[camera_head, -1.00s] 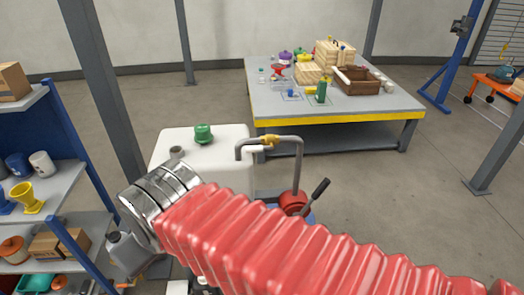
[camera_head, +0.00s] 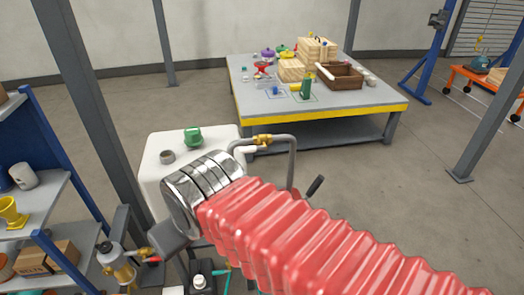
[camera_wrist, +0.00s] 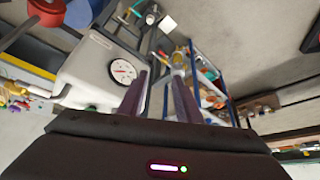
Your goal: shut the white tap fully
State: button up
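I cannot pick out the white tap for certain. A small white square piece (camera_wrist: 168,23) shows beyond the fingers at the top of the wrist view, close to thin pipework; I cannot tell whether it is the tap.
A white tank (camera_head: 150,150) with a green cap (camera_head: 193,137) stands beside my arm; its round gauge (camera_wrist: 122,71) shows in the wrist view. A bent pipe (camera_head: 292,165) rises behind my arm. Shelves (camera_head: 40,205) stand left, a loaded table (camera_head: 380,98) behind. Open floor lies right.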

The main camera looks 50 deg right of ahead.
jog(key=shift+o, duration=0.5)
jog(key=shift+d, duration=0.1)
jog(key=shift+f, duration=0.1)
jog(key=w+d+f+m+t+y, duration=0.2)
jog(key=w+d+m+y, duration=0.15)
jog(key=d+m, duration=0.4)
jog(key=w+d+f+m+t+y, duration=0.2)
jog(key=d+m+y, duration=0.25)
jog(key=d, duration=0.65)
jog(key=s+d+m+t+h, duration=0.2)
jog(key=d+t, duration=0.1)
jog(key=d, duration=0.5)
jog(key=s+d+m+t+h, duration=0.2)
jog(key=s+d+m+t, duration=0.1)
jog(key=d, duration=0.5)
jog(key=shift+d+r+h, duration=0.25)
jog(key=shift+r+h, duration=0.15)
jog(key=shift+r, duration=0.05)
jog(key=shift+w, duration=0.1)
